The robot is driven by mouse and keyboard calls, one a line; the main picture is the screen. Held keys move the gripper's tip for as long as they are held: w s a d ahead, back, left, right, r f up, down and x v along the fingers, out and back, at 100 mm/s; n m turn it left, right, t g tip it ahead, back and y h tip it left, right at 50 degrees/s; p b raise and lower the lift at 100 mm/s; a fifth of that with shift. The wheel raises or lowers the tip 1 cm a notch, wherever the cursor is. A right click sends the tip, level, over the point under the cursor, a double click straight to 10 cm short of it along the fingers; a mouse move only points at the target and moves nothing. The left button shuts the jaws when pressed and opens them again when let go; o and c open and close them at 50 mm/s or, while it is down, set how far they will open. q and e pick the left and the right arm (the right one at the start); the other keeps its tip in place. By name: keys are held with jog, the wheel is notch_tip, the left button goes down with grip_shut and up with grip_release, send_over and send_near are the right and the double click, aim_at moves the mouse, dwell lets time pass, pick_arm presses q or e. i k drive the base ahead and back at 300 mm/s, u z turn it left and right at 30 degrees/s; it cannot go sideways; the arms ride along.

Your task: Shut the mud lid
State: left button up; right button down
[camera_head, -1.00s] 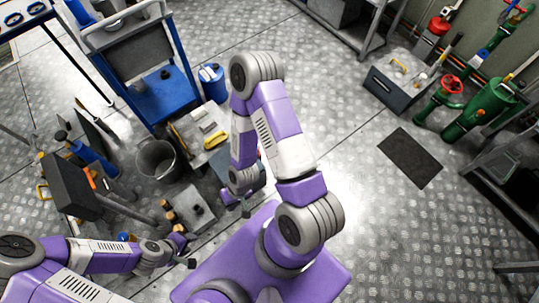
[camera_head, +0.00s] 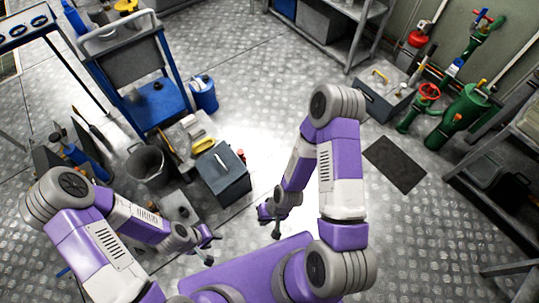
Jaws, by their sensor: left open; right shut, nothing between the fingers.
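No part is clearly marked as the mud lid. A dark grey box (camera_head: 222,176) with a flat top and a pale bar on it stands on the floor near the centre left; its top looks shut. An open grey bucket (camera_head: 146,164) stands left of it. My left gripper (camera_head: 210,246) is open and empty, in front of the box in the picture and apart from it. My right gripper (camera_head: 270,222) is shut and empty, to the right of the box and apart from it. My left arm hides part of the floor clutter at the left.
A blue cart (camera_head: 158,100) and a blue canister (camera_head: 203,93) stand behind. Tools and a yellow-handled item (camera_head: 203,145) lie by the bucket. A grey toolbox (camera_head: 383,96), green pipework (camera_head: 461,115) and a dark mat (camera_head: 394,164) are at the right.

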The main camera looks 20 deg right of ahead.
aim_at(221, 167)
jog(key=z, duration=0.5)
jog(key=i, duration=1.1)
jog(key=u, duration=1.5)
